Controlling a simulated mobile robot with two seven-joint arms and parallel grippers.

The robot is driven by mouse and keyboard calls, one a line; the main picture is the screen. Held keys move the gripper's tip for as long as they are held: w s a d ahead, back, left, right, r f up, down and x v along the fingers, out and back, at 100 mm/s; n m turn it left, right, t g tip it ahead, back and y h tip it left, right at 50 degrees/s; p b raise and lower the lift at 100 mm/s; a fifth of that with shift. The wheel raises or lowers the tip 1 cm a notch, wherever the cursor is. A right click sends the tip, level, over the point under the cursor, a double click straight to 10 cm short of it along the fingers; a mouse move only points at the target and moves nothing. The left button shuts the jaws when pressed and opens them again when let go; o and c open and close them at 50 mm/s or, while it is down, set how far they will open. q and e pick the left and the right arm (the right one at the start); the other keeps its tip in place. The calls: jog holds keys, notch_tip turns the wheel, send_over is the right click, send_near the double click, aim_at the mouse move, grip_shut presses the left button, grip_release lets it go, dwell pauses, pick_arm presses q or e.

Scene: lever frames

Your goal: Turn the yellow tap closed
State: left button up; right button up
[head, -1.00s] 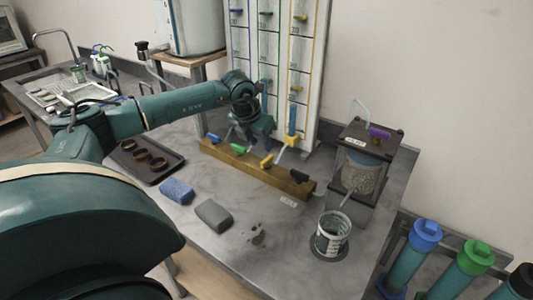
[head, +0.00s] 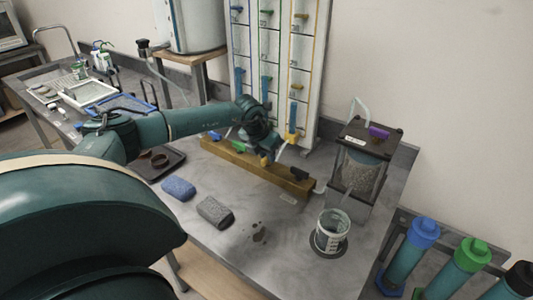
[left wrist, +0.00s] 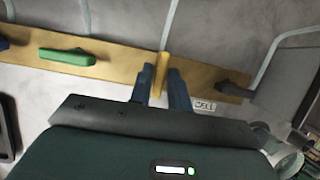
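The yellow tap (head: 266,160) sits on the wooden beam, partly hidden by my left gripper in the head view. In the left wrist view its yellow handle (left wrist: 161,68) stands across the beam, between my two blue-grey fingers. My left gripper (left wrist: 162,84) is open around the handle, with a finger on each side; any contact is too small to tell. In the head view my left gripper (head: 262,152) points down at the tap. My right gripper is not in view.
The wooden beam (head: 220,158) also carries a green tap (left wrist: 67,57), a blue tap (head: 213,136) and a black tap (head: 299,174). A tall panel of tubes (head: 278,60) stands behind. A clear tank (head: 357,170) and a cup (head: 331,232) stand right; two sponges lie in front.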

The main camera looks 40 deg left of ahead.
pick_arm(q)
grip_shut()
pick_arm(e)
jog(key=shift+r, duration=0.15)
